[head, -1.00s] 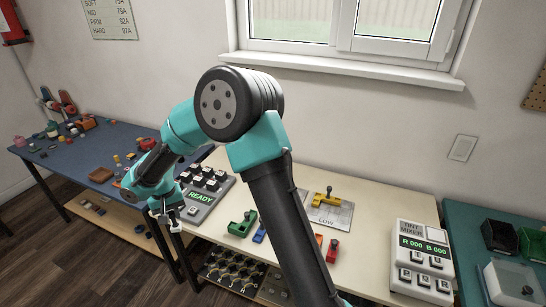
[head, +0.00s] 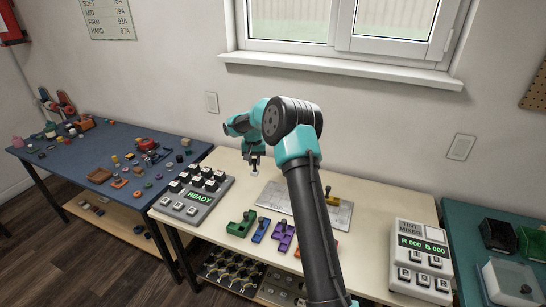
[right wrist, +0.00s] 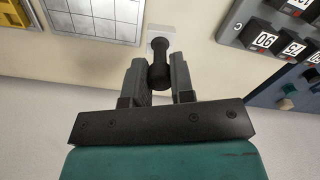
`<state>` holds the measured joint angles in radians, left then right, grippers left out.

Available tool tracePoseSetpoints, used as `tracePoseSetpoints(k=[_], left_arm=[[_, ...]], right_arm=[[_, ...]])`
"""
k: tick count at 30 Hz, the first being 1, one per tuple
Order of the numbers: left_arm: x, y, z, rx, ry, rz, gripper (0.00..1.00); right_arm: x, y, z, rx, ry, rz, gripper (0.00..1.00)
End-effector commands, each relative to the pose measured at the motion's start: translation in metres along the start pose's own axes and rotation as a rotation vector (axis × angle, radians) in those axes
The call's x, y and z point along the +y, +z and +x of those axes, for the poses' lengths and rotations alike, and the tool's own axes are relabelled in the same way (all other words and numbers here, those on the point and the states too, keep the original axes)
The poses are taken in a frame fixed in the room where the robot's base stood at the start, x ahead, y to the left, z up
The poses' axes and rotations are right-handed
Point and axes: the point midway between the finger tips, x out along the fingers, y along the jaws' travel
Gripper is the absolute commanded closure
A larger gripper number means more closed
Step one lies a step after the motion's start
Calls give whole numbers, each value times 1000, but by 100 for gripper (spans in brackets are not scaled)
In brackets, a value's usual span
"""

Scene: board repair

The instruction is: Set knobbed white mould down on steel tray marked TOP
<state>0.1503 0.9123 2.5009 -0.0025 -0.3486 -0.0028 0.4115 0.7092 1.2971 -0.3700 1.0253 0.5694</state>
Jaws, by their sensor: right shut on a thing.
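My right gripper (head: 254,164) is over the back of the cream bench, between the keypad box and the steel tray. It is shut on the black knob (right wrist: 160,65) of the white mould (head: 255,172). In the right wrist view the gripper (right wrist: 160,80) has a finger on each side of the knob, with a pale part of the mould beyond it. The steel tray (head: 273,196) lies to the right of the mould, partly behind my arm; it also shows in the right wrist view (right wrist: 98,22). I cannot read TOP on it. My left gripper is out of view.
A yellow piece (head: 332,198) stands on the right part of the steel surface. Green (head: 240,224), blue (head: 261,230) and purple (head: 284,235) pieces stand in front. The keypad box (head: 195,190) reads READY. The tint mixer (head: 420,258) stands at right.

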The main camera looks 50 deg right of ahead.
Motion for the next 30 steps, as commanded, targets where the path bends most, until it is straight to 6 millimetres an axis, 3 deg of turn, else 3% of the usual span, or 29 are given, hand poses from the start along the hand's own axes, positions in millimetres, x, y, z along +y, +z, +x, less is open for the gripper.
tracePoseSetpoints(k=[1, 3, 9, 23, 30], left_arm=[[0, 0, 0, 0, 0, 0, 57], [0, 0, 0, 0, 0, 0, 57], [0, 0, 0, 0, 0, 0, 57], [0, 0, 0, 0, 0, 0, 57], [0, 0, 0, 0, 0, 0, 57]], right_arm=[[21, -11, 2, 2, 0, 28, 100], [43, -22, 3, 2, 2, 54, 100], [76, -37, 2, 6, 3, 90, 100], [78, -38, 4, 6, 3, 92, 100], [78, -38, 17, 4, 4, 91, 100]])
